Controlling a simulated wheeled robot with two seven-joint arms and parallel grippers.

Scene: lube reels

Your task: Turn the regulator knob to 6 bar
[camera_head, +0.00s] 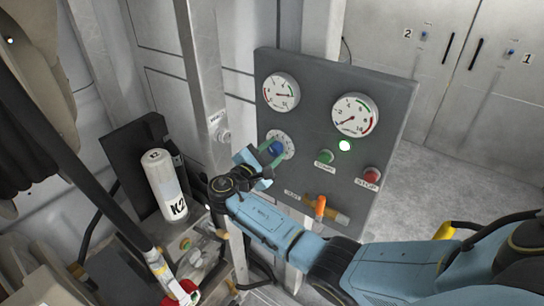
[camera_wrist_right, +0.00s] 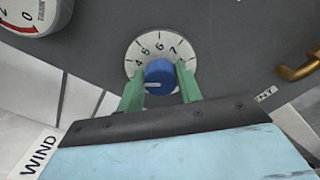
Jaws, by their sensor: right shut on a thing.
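The regulator knob is a blue cylinder (camera_head: 277,148) in front of a white dial plate (camera_head: 289,140) on the grey panel. In the right wrist view the blue knob (camera_wrist_right: 159,72) carries a short white line on its lower left face. The dial plate (camera_wrist_right: 150,48) shows 4, 5, 6 and 7 above the knob; its lower part is hidden. My right gripper (camera_head: 268,157) is shut on the knob, with its green fingers on either side in the right wrist view (camera_wrist_right: 160,84). My left gripper is not in view.
Two round gauges, left (camera_head: 281,92) and right (camera_head: 354,114), sit above the knob. A white K2 cylinder (camera_head: 163,182) stands left.

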